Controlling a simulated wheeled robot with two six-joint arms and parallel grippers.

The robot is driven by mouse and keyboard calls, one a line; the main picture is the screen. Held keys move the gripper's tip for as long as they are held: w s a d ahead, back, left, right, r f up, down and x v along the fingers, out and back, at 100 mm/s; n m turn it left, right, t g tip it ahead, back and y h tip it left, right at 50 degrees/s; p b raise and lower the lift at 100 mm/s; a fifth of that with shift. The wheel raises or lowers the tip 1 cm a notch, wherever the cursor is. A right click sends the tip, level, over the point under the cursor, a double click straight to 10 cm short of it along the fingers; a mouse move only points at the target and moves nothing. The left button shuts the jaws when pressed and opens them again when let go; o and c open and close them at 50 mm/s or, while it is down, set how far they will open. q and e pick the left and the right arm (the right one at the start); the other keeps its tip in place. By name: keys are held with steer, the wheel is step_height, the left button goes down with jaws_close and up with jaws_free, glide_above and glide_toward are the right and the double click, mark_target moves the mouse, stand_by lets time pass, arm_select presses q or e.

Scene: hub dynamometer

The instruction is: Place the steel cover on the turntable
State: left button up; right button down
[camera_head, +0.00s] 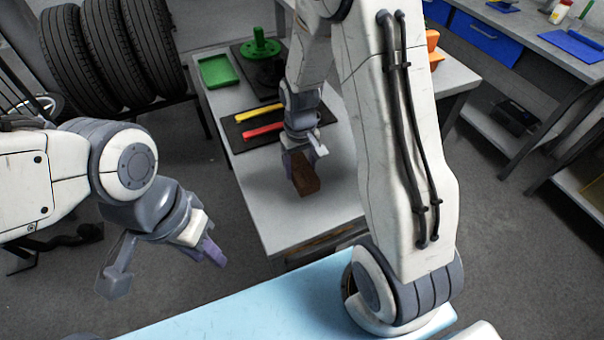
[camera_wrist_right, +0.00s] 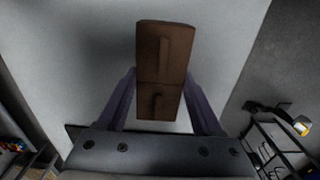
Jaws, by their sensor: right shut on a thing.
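My right gripper (camera_head: 302,165) is shut on a brown block (camera_head: 306,184) and holds it over the bare part of the grey table (camera_head: 285,220). In the right wrist view the brown block (camera_wrist_right: 163,60) sits between the two purple fingers, with raised ridges on its face. I cannot tell whether it is the steel cover. A green round piece with an upright post (camera_head: 261,46) stands on a dark mat at the table's far end; I cannot tell whether it is the turntable. My left gripper (camera_head: 164,268) is open and empty, left of the table above the floor.
A green tray (camera_head: 218,71) lies at the far left of the table. A yellow bar (camera_head: 257,115) and a red bar (camera_head: 262,130) lie on a dark mat (camera_head: 235,133). An orange object (camera_head: 432,42) is partly hidden behind my right arm. Tyres (camera_head: 110,55) stand at the left.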

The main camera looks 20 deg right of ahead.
steer(key=shift+f, duration=2.05)
steer(key=shift+f, duration=0.15)
steer(key=shift+c, duration=0.2)
jaws_free()
steer(key=shift+s, duration=0.1)
